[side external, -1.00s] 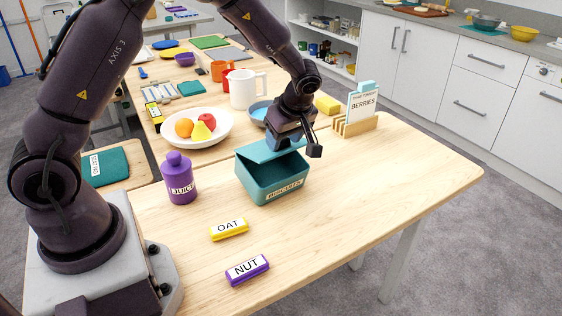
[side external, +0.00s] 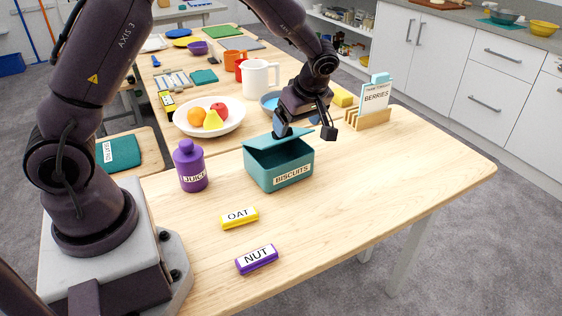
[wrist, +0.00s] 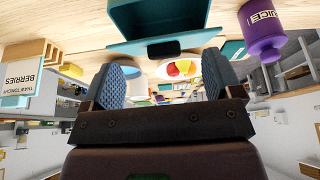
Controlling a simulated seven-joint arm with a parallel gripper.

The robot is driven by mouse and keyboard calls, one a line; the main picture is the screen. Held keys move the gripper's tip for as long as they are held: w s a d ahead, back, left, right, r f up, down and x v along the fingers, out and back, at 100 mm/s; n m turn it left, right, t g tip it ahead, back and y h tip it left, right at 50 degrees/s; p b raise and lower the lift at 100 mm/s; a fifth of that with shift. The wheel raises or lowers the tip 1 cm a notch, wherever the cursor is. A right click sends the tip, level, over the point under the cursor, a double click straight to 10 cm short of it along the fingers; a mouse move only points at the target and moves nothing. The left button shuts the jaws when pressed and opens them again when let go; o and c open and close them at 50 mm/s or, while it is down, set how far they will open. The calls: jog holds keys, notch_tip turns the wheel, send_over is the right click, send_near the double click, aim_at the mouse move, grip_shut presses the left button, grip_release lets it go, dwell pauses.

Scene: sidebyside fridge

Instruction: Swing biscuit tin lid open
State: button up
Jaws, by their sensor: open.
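The teal biscuit tin (side external: 281,174) stands on the wooden table with its label facing the front. Its lid (side external: 283,138) is raised at a slant, hinged along the back, and the dark inside shows under it. In the wrist view the tin (wrist: 158,18) is at the top, with the lid (wrist: 120,47) nearer my fingers. My gripper (side external: 306,131) is at the lid's raised side, above and behind the tin. In the wrist view my gripper (wrist: 166,80) has its two blue pads wide apart with nothing between them. Whether a finger touches the lid is unclear.
A purple juice bottle (side external: 191,168) stands left of the tin. An oat bar (side external: 239,218) and a nut bar (side external: 257,259) lie in front. The front-right table is clear.

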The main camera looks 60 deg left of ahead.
jog(key=v, duration=0.5)
jog(key=shift+r, duration=0.15)
jog(key=s+d+r+m+t+h, duration=0.2)
jog(key=s+r+m, duration=0.4)
jog(key=s+m, duration=0.3)
jog(key=s+d+r+m+t+h, duration=0.2)
jog(key=s+d+r+m+t, duration=0.2)
jog(key=s+m, duration=0.5)
jog(key=s+d+r, duration=0.1)
jog(key=s+r, duration=0.1)
jog(key=s, duration=0.2)
jog(key=shift+r+m+h, duration=0.3)
jog(key=shift+r+m, duration=0.05)
jog(key=shift+m, duration=0.05)
